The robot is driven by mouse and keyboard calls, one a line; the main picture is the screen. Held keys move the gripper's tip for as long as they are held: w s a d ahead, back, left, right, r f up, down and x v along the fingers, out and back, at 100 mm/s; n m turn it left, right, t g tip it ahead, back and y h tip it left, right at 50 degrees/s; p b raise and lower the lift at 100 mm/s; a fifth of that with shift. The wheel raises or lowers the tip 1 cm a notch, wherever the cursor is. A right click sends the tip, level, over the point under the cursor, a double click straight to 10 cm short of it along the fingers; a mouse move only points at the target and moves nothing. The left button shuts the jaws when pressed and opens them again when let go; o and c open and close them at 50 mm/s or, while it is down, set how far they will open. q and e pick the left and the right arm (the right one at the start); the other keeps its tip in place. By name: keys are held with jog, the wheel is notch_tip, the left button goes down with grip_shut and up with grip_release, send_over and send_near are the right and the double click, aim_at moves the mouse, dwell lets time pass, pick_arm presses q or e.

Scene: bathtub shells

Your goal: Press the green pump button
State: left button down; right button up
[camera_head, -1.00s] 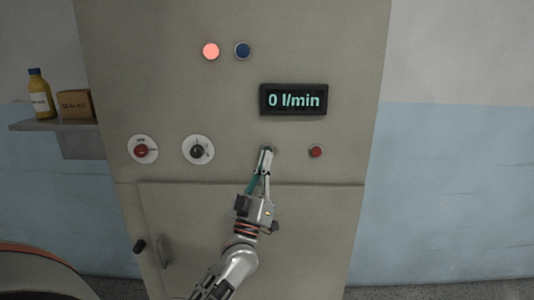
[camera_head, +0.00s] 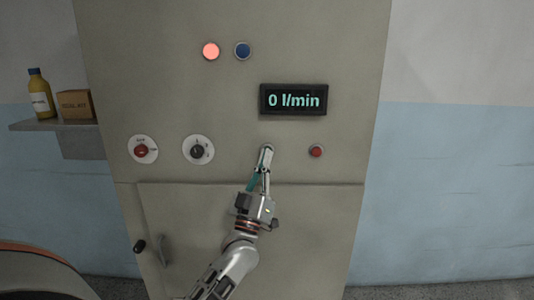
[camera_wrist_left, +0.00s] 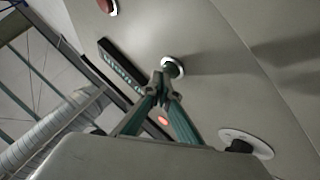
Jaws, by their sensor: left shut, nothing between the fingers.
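My left gripper (camera_head: 266,152) is shut and empty, with its fingertips up at the cabinet front, below the display. They cover most of a round button in a pale ring, left of the red button. In the left wrist view the ring (camera_wrist_left: 178,68) shows just beyond the left fingertips (camera_wrist_left: 163,84). The button's colour is hidden, and I cannot tell whether the fingertips touch it. The display (camera_head: 293,99) reads "0 l/min". My right gripper is not in view.
A red button (camera_head: 316,151) sits to the right. A black knob (camera_head: 198,150) and a red knob (camera_head: 142,150) are to the left. A pink-red lamp (camera_head: 211,51) and a dark blue lamp (camera_head: 243,51) are above. A shelf (camera_head: 50,125) holds a bottle and box.

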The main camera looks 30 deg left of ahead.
pick_arm(q)
jog(key=shift+w+a, duration=0.15)
jog(key=shift+w, duration=0.1)
jog(key=shift+s, duration=0.1)
dwell(0.6)
jog(key=shift+s+d+p, duration=0.45)
jog(key=shift+s+p, duration=0.05)
jog(key=shift+s, duration=0.1)
jog(key=shift+s+d, duration=0.1)
jog(key=s, duration=0.1)
jog(key=s+d+p, duration=0.2)
jog(key=s, duration=0.1)
jog(key=shift+d, duration=0.25)
dwell(0.7)
